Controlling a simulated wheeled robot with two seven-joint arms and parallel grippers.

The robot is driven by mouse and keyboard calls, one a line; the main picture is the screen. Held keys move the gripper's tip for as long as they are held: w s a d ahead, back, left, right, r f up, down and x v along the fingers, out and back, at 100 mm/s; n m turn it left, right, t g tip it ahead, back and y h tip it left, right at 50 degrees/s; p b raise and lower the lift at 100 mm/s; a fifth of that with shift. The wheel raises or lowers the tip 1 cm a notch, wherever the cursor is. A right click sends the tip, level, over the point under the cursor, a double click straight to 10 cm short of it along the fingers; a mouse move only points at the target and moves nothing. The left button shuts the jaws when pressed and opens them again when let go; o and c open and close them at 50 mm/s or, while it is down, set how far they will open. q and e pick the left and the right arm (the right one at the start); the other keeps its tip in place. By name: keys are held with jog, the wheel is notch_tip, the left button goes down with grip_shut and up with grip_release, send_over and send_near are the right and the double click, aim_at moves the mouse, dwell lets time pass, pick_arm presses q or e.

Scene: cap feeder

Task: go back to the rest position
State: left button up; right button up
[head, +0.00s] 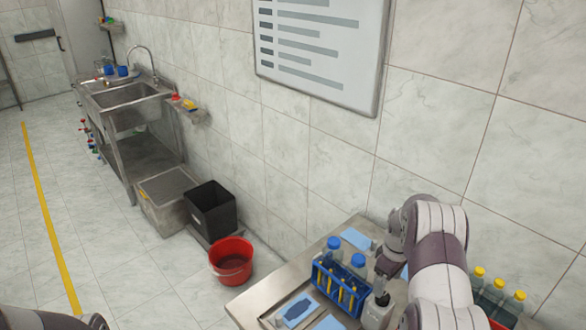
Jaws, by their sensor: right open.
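My right gripper (381,286) hangs at the end of my right arm, fingers down, over the steel table (247,304). It is open. It is just above a small whitish container (377,315) with a dark top; I cannot tell whether they touch. Left of it is a blue rack (338,287) with yellow pieces, and blue-capped bottles (334,244) stand behind. My left gripper is not in view; only part of my left arm shows at the bottom left.
Yellow-capped bottles (496,290) stand to the right of my right arm. A red bucket (231,262), a black bin (209,211) and a grey box (166,199) are on the floor. A steel sink (125,96) stands along the wall. Floor at the left is clear.

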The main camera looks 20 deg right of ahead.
jog(key=shift+m, duration=0.3)
jog(key=shift+s+a+f+m, duration=0.35)
jog(key=shift+s+f+m, duration=0.35)
jog(key=shift+m, duration=0.2)
jog(key=s+a+r+m+b, duration=0.1)
jog(key=s+a+r, duration=0.2)
jog(key=s+a, duration=0.3)
jog(key=s+a+r+m+t+b, duration=0.1)
jog(key=s+a+r+b, duration=0.1)
jog(key=s+a+r, duration=0.2)
jog(key=s+a+r+b, duration=0.1)
jog(key=s+a+r, duration=0.2)
jog(key=s+a, duration=0.5)
jog(key=a, duration=0.4)
jog(key=shift+r+m, duration=0.25)
jog(key=shift+m, duration=0.15)
jog(key=shift+s+a, duration=0.1)
jog(key=shift+a, duration=0.05)
